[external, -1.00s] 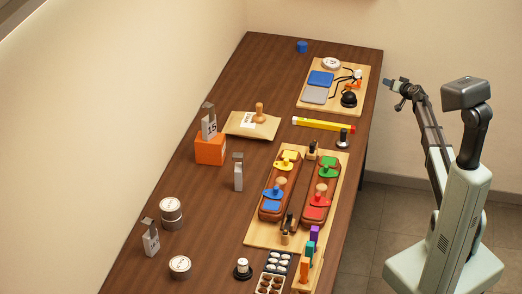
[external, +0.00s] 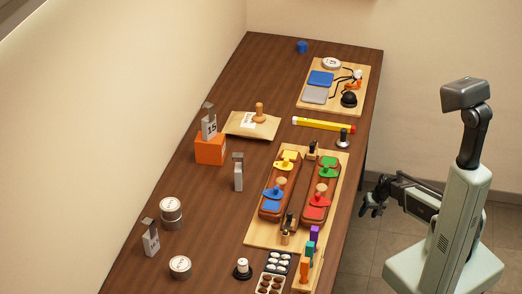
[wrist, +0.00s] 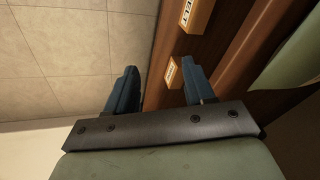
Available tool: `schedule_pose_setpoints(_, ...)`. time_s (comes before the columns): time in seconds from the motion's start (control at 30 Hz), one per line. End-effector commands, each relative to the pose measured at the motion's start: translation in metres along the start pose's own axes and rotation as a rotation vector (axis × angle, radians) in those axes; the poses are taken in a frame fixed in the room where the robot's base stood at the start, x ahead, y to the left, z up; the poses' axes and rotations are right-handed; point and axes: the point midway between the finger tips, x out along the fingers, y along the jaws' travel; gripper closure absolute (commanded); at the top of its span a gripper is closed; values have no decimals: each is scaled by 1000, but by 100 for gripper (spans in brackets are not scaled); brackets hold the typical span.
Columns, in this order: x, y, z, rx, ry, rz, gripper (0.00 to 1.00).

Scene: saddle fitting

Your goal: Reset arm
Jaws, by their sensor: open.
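My gripper (external: 372,205) is off the right edge of the table in the external view, over the floor and close to my base. It touches nothing. In the wrist view my gripper (wrist: 158,88) shows two blue-grey fingers set apart with nothing between them. The wooden board with two brown saddle blocks (external: 297,195) lies on the table to the left of my gripper. Yellow, blue, green and red saddle pieces sit on the blocks.
The brown table (external: 215,205) holds a board with blue and grey pads (external: 345,72), a yellow pencil-like bar (external: 322,124), an orange box (external: 210,150), grey weights and round tins. Purple, teal and orange upright pieces (external: 310,248) stand near the right edge. Floor (external: 375,237) is clear around my gripper.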

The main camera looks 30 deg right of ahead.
Motion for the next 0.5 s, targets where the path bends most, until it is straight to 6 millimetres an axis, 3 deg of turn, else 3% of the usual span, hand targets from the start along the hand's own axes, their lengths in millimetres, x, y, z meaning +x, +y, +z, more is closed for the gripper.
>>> schedule_pose_setpoints(0.03,7,-4,33,-20,-55,13,47)
schedule_pose_setpoints(0.23,28,-8,142,-101,-265,71,47)
schedule_pose_setpoints(0.5,25,4,281,-216,-539,171,47)
